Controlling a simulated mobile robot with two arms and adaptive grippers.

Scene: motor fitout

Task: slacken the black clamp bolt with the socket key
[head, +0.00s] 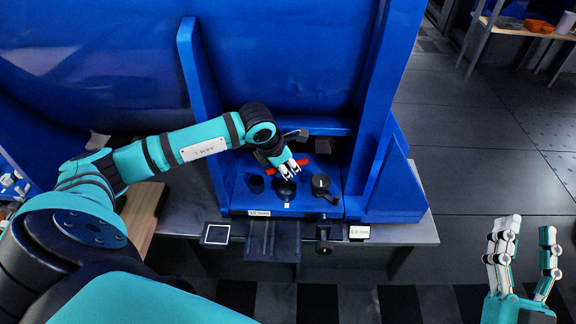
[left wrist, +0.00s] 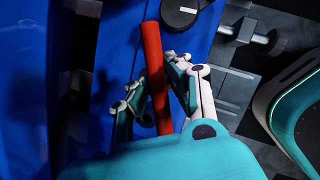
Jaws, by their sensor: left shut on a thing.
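My left gripper (head: 291,171) is shut on the red bar of the socket key (head: 301,161), above the blue base plate of the frame. In the left wrist view the red bar (left wrist: 153,60) runs between the fingers of the left gripper (left wrist: 158,92). Black round parts stand below the hand: one in the middle (head: 285,189) and one at the right (head: 321,183) with a lever-like arm. I cannot tell which is the clamp bolt, or whether the key's socket touches one; the hand hides it. My right gripper (head: 524,250) is open and empty at the lower right.
Tall blue uprights (head: 377,110) flank the work spot on both sides, with a large blue body behind. Floor at the right is clear; a shelf (head: 520,28) stands far back.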

